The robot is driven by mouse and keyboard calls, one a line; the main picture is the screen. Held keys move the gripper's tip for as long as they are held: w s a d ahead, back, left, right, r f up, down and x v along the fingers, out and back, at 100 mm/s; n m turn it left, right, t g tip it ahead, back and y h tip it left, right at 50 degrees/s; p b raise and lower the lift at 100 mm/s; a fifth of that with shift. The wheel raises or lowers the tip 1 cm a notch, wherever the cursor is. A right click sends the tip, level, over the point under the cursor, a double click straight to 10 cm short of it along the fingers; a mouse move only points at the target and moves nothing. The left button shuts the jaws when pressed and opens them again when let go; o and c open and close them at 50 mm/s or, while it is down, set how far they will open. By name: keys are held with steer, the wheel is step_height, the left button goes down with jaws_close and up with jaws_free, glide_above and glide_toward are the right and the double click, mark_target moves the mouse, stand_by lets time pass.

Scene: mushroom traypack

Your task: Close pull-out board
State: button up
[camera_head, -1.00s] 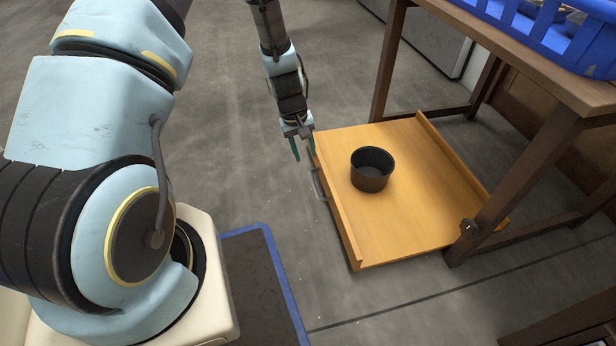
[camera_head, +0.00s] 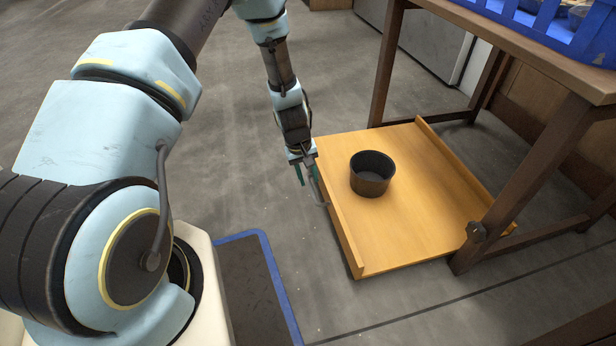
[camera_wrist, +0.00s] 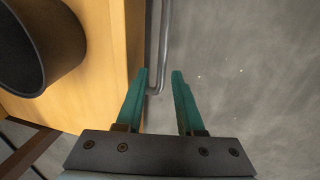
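The pull-out board (camera_head: 420,215) is a light wooden tray with raised edges, extended from under the brown table. A grey bar handle (camera_head: 319,192) is on its outer edge; it also shows in the wrist view (camera_wrist: 164,45). A black round pot (camera_head: 372,174) stands on the board, and part of it shows in the wrist view (camera_wrist: 35,50). My gripper (camera_head: 306,181) is at the board's outer edge by the handle. In the wrist view its green fingers (camera_wrist: 160,72) are apart, with the handle's near end between their tips, closer to the left finger.
The brown table (camera_head: 540,60) carries a blue crate (camera_head: 540,25) and has wooden legs beside the board. A dark mat with a blue border (camera_head: 262,285) lies on the floor near my base. The grey floor left of the board is clear.

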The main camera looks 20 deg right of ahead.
jaws_close()
stand_by(1.2)
